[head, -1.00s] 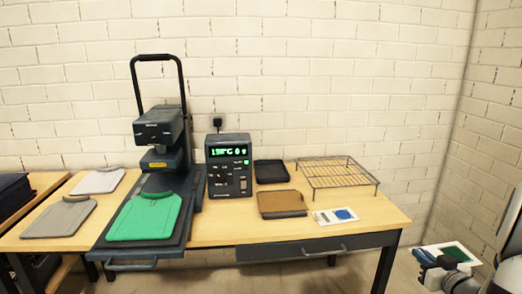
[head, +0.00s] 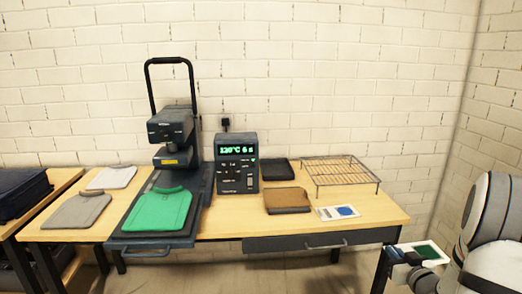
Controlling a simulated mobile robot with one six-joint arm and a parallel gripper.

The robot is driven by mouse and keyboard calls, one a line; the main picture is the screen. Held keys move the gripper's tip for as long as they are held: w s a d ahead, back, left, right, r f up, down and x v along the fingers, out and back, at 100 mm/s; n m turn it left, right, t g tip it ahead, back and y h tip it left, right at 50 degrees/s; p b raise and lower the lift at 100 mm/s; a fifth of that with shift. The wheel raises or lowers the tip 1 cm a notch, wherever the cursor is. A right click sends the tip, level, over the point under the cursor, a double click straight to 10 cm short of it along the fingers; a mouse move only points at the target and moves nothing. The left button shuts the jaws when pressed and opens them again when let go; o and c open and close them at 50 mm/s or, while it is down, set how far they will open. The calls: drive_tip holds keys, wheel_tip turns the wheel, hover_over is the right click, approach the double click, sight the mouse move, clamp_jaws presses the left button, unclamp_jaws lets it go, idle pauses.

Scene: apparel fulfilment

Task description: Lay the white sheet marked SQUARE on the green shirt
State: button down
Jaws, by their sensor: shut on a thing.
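The green shirt (head: 160,211) lies flat on the lower plate of the heat press (head: 172,140), whose upper part stands above and behind it. My gripper (head: 408,260) is at the lower right, in front of the table's right end. It is shut on a white sheet (head: 430,252) with a dark green square patch. The sheet is well apart from the shirt, and its lettering is too small to read. My arm stands right beside it.
Another white sheet (head: 338,212) with a blue round mark lies on the table (head: 375,222). A brown pad (head: 287,200), a black tray (head: 277,169), a wire rack (head: 341,174) and a control box (head: 236,164) stand nearby. Two grey shirts (head: 76,211) (head: 111,178) lie left of the press.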

drive_tip(key=w+a+f+p, duration=0.1)
drive_tip(key=w+a+f, duration=0.15)
drive_tip(key=a, duration=0.35)
drive_tip(key=w+a+f+p, duration=0.1)
drive_tip(key=w+a, duration=0.2)
drive_tip(key=a, duration=0.3)
drive_tip(key=s+a+f+m+h+p, duration=0.1)
drive_tip(key=a+f+p, duration=0.35)
drive_tip(key=a, duration=0.75)
drive_tip(key=shift+s+d+r+b, duration=0.15)
drive_tip(key=shift+s+b, duration=0.15)
drive_tip(key=shift+s, duration=0.45)
drive_tip(key=shift+s+a+r+b, duration=0.15)
drive_tip(key=shift+s+b, duration=0.1)
drive_tip(key=shift+s, duration=0.45)
drive_tip(key=shift+s+d+r+b, duration=0.15)
drive_tip(key=shift+s+b, duration=0.15)
drive_tip(key=shift+s, duration=0.45)
